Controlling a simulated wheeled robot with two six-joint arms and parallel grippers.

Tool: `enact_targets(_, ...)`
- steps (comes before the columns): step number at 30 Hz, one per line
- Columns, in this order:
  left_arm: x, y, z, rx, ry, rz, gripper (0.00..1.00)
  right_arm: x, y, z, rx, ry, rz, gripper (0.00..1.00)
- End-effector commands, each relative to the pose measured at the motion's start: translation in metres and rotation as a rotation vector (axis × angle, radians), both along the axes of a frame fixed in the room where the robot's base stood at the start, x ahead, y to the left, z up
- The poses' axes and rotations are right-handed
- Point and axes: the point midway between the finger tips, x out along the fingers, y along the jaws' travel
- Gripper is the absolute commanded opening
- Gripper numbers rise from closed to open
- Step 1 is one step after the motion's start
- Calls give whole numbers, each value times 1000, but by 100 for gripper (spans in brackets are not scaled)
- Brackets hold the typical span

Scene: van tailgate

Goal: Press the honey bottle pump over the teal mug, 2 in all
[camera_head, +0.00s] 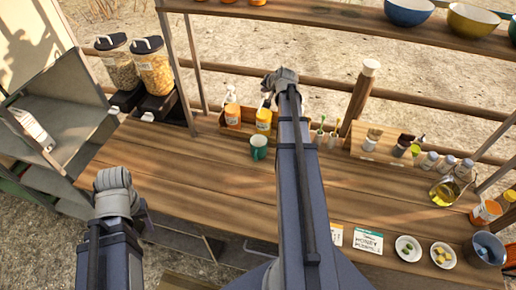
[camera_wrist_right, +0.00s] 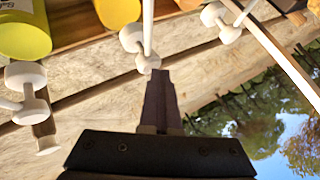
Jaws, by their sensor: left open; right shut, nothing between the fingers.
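The teal mug (camera_head: 259,148) stands upright on the wooden counter, in front of a low wooden rack. Two orange pump bottles stand in that rack, a left one (camera_head: 232,116) and a right one (camera_head: 264,119); their labels are too small to read, so I cannot tell which is honey. My right gripper (camera_head: 267,99) is shut and empty by the right bottle's top. In the right wrist view its fingertips (camera_wrist_right: 158,75) are close to a white pump head (camera_wrist_right: 146,62); I cannot tell whether they touch. My left gripper (camera_head: 146,214) is open and empty at the counter's left front.
Two cereal jars (camera_head: 153,66) stand at the left back. A rack with small cups (camera_head: 372,140), several bottles, an oil jug (camera_head: 446,189) and two small plates (camera_head: 409,248) are to the right. A shelf with bowls (camera_head: 409,12) hangs above. The counter left of the mug is clear.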

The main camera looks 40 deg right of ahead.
Motion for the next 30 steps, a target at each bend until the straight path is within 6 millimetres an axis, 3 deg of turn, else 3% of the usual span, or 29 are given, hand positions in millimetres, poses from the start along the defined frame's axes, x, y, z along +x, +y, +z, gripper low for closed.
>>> enact_targets(21,0,0,60,0,0,0,50,0,0,60,-1,-1,-1,0)
enact_targets(30,0,0,60,0,0,0,50,0,0,60,-1,-1,-1,0)
